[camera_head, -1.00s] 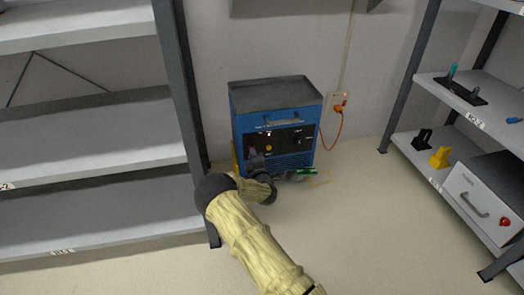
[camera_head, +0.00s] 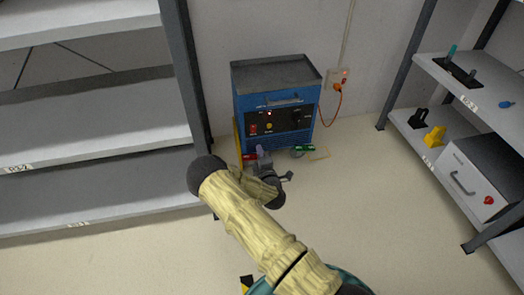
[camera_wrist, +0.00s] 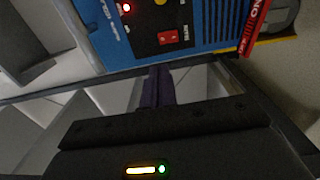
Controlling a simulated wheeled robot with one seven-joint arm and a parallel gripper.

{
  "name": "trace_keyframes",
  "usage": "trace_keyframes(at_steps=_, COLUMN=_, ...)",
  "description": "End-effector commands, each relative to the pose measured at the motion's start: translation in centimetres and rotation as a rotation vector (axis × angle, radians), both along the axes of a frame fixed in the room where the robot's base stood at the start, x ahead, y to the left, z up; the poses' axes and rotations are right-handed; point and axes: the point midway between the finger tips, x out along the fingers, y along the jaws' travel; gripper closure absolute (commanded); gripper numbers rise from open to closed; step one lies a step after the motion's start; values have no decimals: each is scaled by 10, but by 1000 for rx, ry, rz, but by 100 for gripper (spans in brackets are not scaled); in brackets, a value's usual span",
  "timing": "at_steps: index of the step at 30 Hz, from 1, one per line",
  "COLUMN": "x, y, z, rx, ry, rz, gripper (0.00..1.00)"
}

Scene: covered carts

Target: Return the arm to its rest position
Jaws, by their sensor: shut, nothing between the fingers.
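My arm, in a yellow cloth sleeve, reaches up from the bottom of the head view and bends in front of the blue machine. My gripper (camera_head: 261,151) is at the end of it, just before the machine's lower front. In the wrist view the dark purple fingers (camera_wrist: 158,88) are together, with nothing seen between them. The blue machine (camera_head: 285,100) stands against the wall with a grey tray top. Its panel shows a red switch (camera_head: 254,128), a yellow knob and a small red light. The wrist view shows the red switch (camera_wrist: 168,38) close up, apart from the fingers.
A grey shelf rack (camera_head: 100,135) stands close on the left of my arm. Another rack (camera_head: 455,135) on the right holds small parts and a white box (camera_head: 465,175). An orange cable (camera_head: 339,100) runs to a wall socket.

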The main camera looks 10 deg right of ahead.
Motion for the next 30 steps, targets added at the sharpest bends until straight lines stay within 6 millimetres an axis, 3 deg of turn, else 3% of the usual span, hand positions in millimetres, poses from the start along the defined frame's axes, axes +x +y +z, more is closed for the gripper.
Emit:
trace_keyframes(at_steps=6, x=-19, y=-5, z=2, rx=0, ry=1, rz=-5, gripper=100)
trace_keyframes(at_steps=22, x=-19, y=-5, z=2, rx=4, ry=2, rz=-8, gripper=100)
trace_keyframes(at_steps=26, x=-17, y=-13, z=12, rx=48, ry=30, rz=-50, gripper=100)
trace_keyframes(at_steps=30, x=-14, y=-33, z=35, rx=172, ry=113, rz=-162, gripper=100)
